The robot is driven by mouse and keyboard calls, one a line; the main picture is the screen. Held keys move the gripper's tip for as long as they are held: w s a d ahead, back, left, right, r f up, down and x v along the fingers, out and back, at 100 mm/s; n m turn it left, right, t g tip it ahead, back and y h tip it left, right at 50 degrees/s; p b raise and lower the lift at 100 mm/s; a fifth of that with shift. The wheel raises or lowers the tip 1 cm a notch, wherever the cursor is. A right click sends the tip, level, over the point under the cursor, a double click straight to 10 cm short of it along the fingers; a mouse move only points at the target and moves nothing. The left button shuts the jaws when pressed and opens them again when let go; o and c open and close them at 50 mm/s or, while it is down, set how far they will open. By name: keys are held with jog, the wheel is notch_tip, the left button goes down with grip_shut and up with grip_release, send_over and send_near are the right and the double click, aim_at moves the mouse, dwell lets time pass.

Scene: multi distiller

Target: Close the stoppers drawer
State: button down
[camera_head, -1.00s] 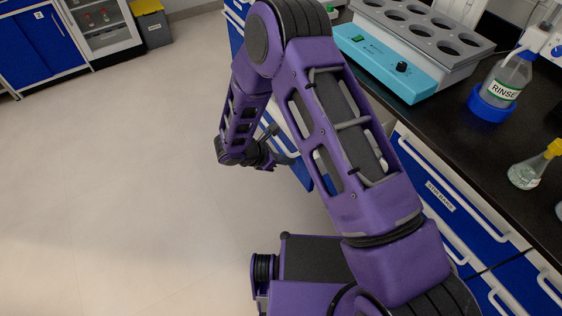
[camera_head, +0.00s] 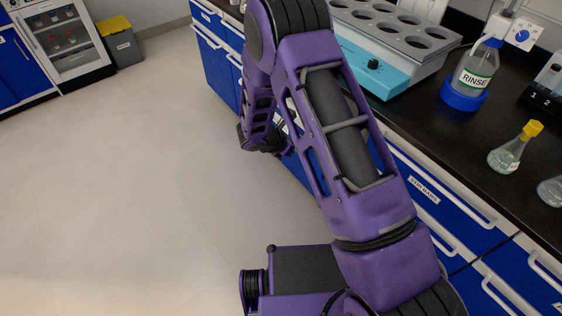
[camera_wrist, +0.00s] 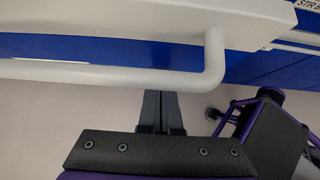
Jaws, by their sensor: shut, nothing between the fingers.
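In the wrist view, a blue drawer front (camera_wrist: 60,46) with a long white bar handle (camera_wrist: 90,73) crosses the upper part of the picture. No label shows on this front, so I cannot read whether it is the stoppers drawer. My gripper (camera_wrist: 160,94) is shut and empty. Its dark fingers point at the front and end just below the handle bar; I cannot tell whether they touch. In the head view my gripper (camera_head: 286,148) is low beside the cabinet, partly behind my arm. My arm hides most of this drawer, so how far it stands out is unclear.
A drawer labelled stir bars (camera_head: 423,190) is to the right. The black counter (camera_head: 440,130) holds a teal-fronted block (camera_head: 375,68), a rinse bottle (camera_head: 474,75) and a yellow-topped flask (camera_head: 508,152). The floor (camera_head: 130,170) at left is clear; a grey bin (camera_head: 121,45) stands far back.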

jog(key=w+d, duration=0.3)
jog(key=d, duration=0.2)
jog(key=w+d+b, duration=0.1)
jog(key=w+d, duration=0.2)
jog(key=d, duration=0.1)
jog(key=w+d+b, duration=0.1)
jog(key=w+d, duration=0.3)
jog(key=d, duration=0.1)
jog(key=shift+d, duration=0.35)
jog(key=shift+w+d, duration=0.15)
jog(key=shift+d, duration=0.15)
jog(key=shift+d+r, duration=0.15)
